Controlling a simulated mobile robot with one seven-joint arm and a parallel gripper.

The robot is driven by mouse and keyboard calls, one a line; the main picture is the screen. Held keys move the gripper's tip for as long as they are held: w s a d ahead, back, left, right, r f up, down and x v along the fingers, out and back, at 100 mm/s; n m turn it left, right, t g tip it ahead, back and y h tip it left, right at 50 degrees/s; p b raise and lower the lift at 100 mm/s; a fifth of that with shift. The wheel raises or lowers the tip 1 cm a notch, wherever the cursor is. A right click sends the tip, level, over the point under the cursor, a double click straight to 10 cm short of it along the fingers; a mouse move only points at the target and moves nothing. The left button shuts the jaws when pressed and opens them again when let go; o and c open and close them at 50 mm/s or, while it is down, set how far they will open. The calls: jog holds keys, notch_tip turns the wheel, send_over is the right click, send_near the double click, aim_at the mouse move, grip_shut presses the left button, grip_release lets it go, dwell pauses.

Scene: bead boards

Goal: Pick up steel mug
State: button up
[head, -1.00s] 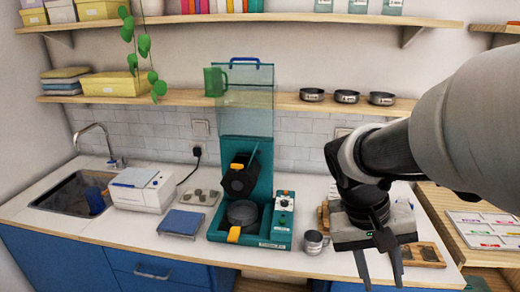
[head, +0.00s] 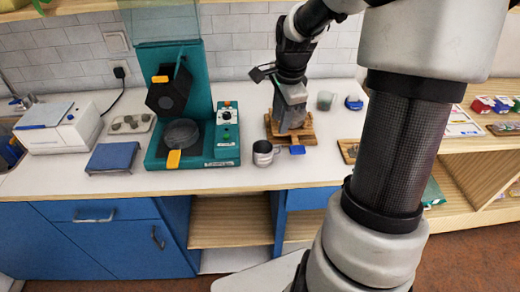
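The steel mug (head: 263,154) is a small grey metal cup. It stands upright on the white counter near the front edge, right of the teal machine, with its handle to the right. My gripper (head: 262,74) is up and behind the mug, apart from it, with its dark fingers pointing left. The fingers look spread and hold nothing, though they are small in this view. The mug is in full view.
The teal machine (head: 222,146) stands close left of the mug. A wooden board (head: 303,133) and a small blue item (head: 297,150) are close on its right. A blue pad (head: 112,157) and white box (head: 58,130) stand further left. The counter front by the mug is clear.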

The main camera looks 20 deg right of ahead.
aim_at(277, 146)
jog(key=f, duration=0.4)
jog(key=w+f, duration=0.1)
jog(key=f, duration=0.3)
jog(key=f+b, duration=0.1)
jog(key=f, duration=0.3)
jog(key=shift+w+d+f, duration=0.15)
jog(key=shift+w+d, duration=0.1)
jog(key=shift+w, duration=0.1)
jog(key=shift+w+f, duration=0.15)
jog(key=shift+f, duration=0.25)
grip_shut()
